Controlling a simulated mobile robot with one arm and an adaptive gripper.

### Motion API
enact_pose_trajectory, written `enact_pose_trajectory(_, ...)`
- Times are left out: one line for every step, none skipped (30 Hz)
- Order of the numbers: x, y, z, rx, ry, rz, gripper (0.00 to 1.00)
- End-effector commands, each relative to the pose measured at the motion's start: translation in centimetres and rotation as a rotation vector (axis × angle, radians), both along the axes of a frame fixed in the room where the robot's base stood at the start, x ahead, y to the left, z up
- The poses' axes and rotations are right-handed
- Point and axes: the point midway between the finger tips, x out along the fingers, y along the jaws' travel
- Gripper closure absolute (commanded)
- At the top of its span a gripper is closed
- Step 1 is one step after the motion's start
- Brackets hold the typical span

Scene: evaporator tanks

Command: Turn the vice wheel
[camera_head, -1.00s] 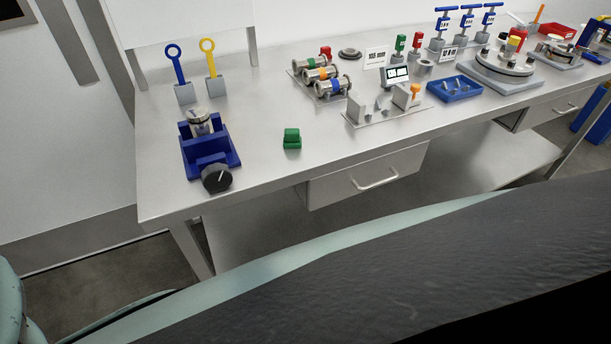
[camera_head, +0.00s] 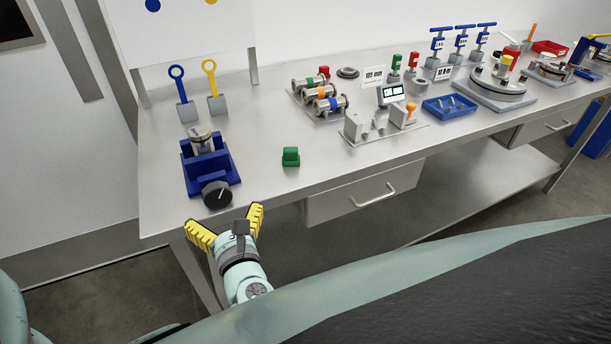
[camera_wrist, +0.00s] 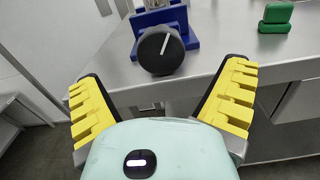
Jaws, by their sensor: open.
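The vice is a blue block (camera_head: 222,157) near the left front of the steel bench, with a clear and metal cylinder (camera_head: 201,140) standing between its jaws. Its wheel is a black round knob (camera_head: 217,194) with a white line, at the bench's front edge. My gripper (camera_head: 226,222) has yellow ribbed fingers, spread open and empty, just in front of and below the wheel. In the wrist view the wheel (camera_wrist: 160,53) lies beyond and between the open fingers, with a gap and no contact. The white line tilts slightly right of upright there.
A green block (camera_head: 291,157) sits right of the vice. A blue and a yellow ring-handled tool (camera_head: 212,80) stand behind it. The drawer handle (camera_head: 374,196) juts from the bench front. Other fixtures and a blue tray (camera_head: 449,108) stand further right.

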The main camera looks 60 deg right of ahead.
Motion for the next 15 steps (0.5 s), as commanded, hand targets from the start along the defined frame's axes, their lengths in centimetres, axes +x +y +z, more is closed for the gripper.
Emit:
enact_pose_trajectory(1.0, -0.6, 0.4, -0.002, -0.003, 0.006, 0.05)
enact_pose_trajectory(1.6, -0.9, 0.4, -0.003, -0.002, 0.005, 0.05)
enact_pose_trajectory(2.3, -1.3, 0.4, -0.003, -0.002, 0.007, 0.05)
enact_pose_trajectory(2.7, -1.6, 0.3, -0.001, -0.001, 0.005, 0.05)
enact_pose_trajectory(3.1, -1.9, 0.2, -0.002, -0.001, 0.004, 0.05)
enact_pose_trajectory(3.7, -2.2, 0.3, -0.002, -0.003, 0.005, 0.05)
enact_pose_trajectory(4.1, -2.4, 0.3, -0.002, -0.001, 0.005, 0.05)
enact_pose_trajectory(4.5, -2.7, 0.2, -0.002, 0.001, 0.005, 0.05)
enact_pose_trajectory(4.8, -3.0, 0.1, 0.000, 0.001, 0.002, 0.05)
enact_pose_trajectory(5.0, -3.2, 0.1, 0.000, 0.001, 0.001, 0.05)
enact_pose_trajectory(5.3, -3.3, 0.1, -0.001, 0.000, 0.001, 0.05)
enact_pose_trajectory(5.6, -3.4, 0.1, -0.002, 0.000, 0.001, 0.05)
enact_pose_trajectory(5.8, -3.5, 0.1, -0.002, 0.000, 0.001, 0.05)
enact_pose_trajectory(5.9, -3.6, 0.1, -0.002, 0.000, 0.001, 0.05)
enact_pose_trajectory(6.1, -3.7, 0.1, -0.002, 0.001, 0.002, 0.05)
